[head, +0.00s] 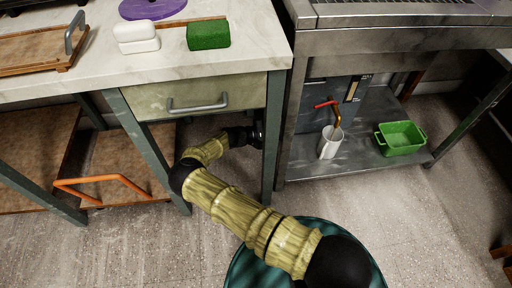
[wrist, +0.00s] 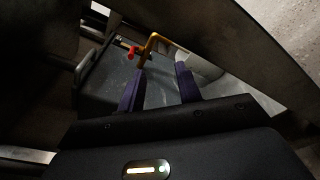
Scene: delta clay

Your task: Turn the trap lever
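The trap lever has a red handle (head: 324,104) beside a bent brass-coloured pipe (head: 338,117) under the metal sink unit. In the wrist view the red handle (wrist: 132,50) and the pipe (wrist: 149,48) show ahead of the fingertips, at the upper middle. My gripper (wrist: 160,76) is open with two dark purple fingers apart and nothing between them. In the head view the dark end of my arm reaches under the counter near its right leg; the fingers are hidden there. The gripper is not touching the lever.
A white cup (head: 328,143) stands under the pipe on the metal shelf (head: 300,167). A green basin (head: 401,138) stands right of it. The counter leg (head: 272,135) and sink leg (head: 287,125) are close to my arm. A drawer (head: 195,97) hangs above it.

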